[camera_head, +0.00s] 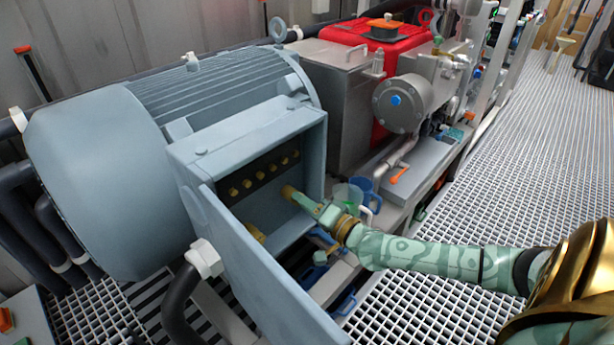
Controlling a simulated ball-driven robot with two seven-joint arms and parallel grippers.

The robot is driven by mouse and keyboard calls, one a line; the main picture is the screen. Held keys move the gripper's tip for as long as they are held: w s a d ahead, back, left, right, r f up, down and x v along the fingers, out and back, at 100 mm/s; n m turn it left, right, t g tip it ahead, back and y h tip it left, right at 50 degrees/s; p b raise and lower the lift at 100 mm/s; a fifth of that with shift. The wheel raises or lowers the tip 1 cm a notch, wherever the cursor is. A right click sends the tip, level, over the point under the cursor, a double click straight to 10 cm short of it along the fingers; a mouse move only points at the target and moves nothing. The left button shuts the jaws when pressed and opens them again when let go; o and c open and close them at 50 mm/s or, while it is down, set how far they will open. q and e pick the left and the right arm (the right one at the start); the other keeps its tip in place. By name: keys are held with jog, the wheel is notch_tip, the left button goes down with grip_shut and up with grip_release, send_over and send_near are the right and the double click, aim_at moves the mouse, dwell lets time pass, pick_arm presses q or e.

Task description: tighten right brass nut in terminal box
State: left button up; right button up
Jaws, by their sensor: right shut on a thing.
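The grey terminal box (178,157) on the motor's side is open towards me. A row of several brass terminals (262,175) runs along a dark strip on its back wall. The right brass nut (288,191) shows at the right of the box interior, partly covered by my gripper. My right gripper (299,198) reaches into the box from the right and is shut on this nut. Another brass piece (256,234) sits lower left, partly hidden by the open cover. My left gripper is not in view.
The box's open cover (255,275) slants towards me, left of my right arm. The large motor (95,180) fills the left. Grating floor (520,150) is open at right.

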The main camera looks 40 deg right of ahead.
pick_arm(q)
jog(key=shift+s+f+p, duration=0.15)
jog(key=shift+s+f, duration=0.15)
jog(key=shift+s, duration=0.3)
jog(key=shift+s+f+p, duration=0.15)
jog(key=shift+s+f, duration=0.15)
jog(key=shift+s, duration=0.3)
pick_arm(e)
jog(key=shift+f+m, duration=0.1)
jog(key=shift+m, duration=2.5)
jog(key=shift+o, duration=0.2)
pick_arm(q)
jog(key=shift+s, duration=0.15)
pick_arm(e)
jog(key=shift+m, duration=0.3)
jog(key=o, duration=1)
jog(key=shift+c, duration=0.2)
jog(key=shift+s, duration=0.1)
